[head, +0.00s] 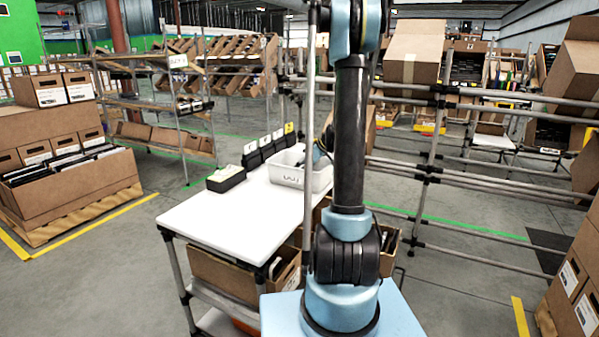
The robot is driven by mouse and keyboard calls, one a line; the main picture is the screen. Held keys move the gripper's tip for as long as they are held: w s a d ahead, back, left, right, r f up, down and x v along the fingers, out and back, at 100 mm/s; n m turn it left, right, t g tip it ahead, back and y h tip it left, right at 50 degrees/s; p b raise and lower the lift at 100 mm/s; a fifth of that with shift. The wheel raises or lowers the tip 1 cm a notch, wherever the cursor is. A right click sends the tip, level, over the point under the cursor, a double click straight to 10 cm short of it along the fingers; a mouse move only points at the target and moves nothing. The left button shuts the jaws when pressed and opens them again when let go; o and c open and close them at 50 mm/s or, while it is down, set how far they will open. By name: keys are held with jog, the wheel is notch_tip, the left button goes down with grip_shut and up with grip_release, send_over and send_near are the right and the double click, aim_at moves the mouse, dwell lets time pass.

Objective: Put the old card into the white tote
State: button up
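The white tote (290,175) stands on the far part of the white table, with a printed label on its front wall. My arm rises in front of its right side and hides part of it. A small blue and dark part (319,152), which looks like the end of my arm, shows at the tote's right rear; its fingers cannot be made out. A black box (226,178) with a pale green-white top lies left of the tote. Several black holders with white or yellow cards (250,148) stand in a row behind. I cannot tell which card is the old one.
The white table (225,222) is bare at its near left, with cartons (235,272) on the shelf below. A thin upright pole (308,120) stands by my arm. Tube racks (430,175) are at right, and a pallet of cartons (75,195) at left.

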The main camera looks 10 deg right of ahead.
jog(key=v, duration=1.2)
jog(key=s+a+m+g+h, duration=0.1)
jog(key=s+a+m+h, duration=0.2)
jog(key=s, duration=0.8)
jog(key=s+a+m+g, duration=0.15)
jog(key=s+a, duration=0.35)
jog(key=s, duration=0.5)
jog(key=s+d+f+m+h, duration=0.1)
jog(key=s+f+m, duration=0.2)
jog(key=s, duration=0.6)
jog(key=s+f+m+h, duration=0.2)
jog(key=s+f, duration=0.3)
jog(key=s, duration=0.4)
jog(key=shift+d+f+m+h, duration=0.3)
jog(key=shift+d+f+m, duration=0.1)
jog(key=shift+m, duration=0.15)
